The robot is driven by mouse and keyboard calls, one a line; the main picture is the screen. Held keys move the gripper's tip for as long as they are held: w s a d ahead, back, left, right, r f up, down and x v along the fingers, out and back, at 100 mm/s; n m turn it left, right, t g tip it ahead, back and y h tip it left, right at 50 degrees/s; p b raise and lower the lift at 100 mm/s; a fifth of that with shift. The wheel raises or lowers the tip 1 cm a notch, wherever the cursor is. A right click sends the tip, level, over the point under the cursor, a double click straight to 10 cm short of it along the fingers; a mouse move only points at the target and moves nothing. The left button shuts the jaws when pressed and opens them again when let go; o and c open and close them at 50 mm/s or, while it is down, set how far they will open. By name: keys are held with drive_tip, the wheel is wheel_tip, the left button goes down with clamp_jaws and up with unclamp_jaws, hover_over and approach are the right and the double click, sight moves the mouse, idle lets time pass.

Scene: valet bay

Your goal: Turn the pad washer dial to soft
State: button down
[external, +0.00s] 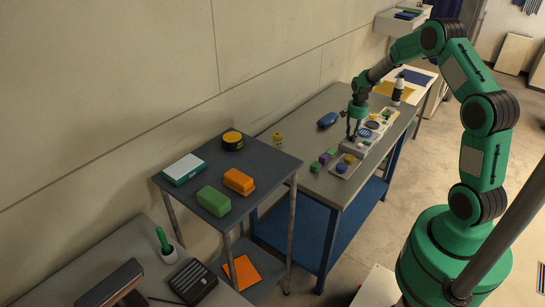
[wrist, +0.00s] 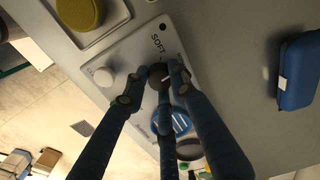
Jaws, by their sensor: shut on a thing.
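The pad washer is a pale panel (wrist: 122,58) with the word SOFT printed near its edge in the wrist view. A dark round dial (wrist: 158,71) sits close to that word, partly covered by my fingers; its pointer's exact direction is hard to tell. My gripper (wrist: 155,84) is shut on the dial, with fingertips around it. In the external view my gripper (external: 352,134) reaches down onto the washer on the long grey bench. A white knob (wrist: 104,76) and a blue round part (wrist: 180,121) are on the panel beside my fingers.
A blue case (wrist: 298,75) lies apart on the bench. A dark bottle with white label (external: 398,90) stands farther back.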

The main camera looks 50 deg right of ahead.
drive_tip(key=n+p, duration=0.1)
drive_tip(key=n, duration=0.5)
drive_tip(key=shift+r, duration=0.1)
drive_tip(key=n+p, duration=0.1)
drive_tip(key=n, duration=0.3)
drive_tip(key=shift+n, duration=0.3)
drive_tip(key=c, duration=1.4)
unclamp_jaws()
drive_tip(key=shift+c, duration=0.2)
wheel_tip(320, 180, up, 12)
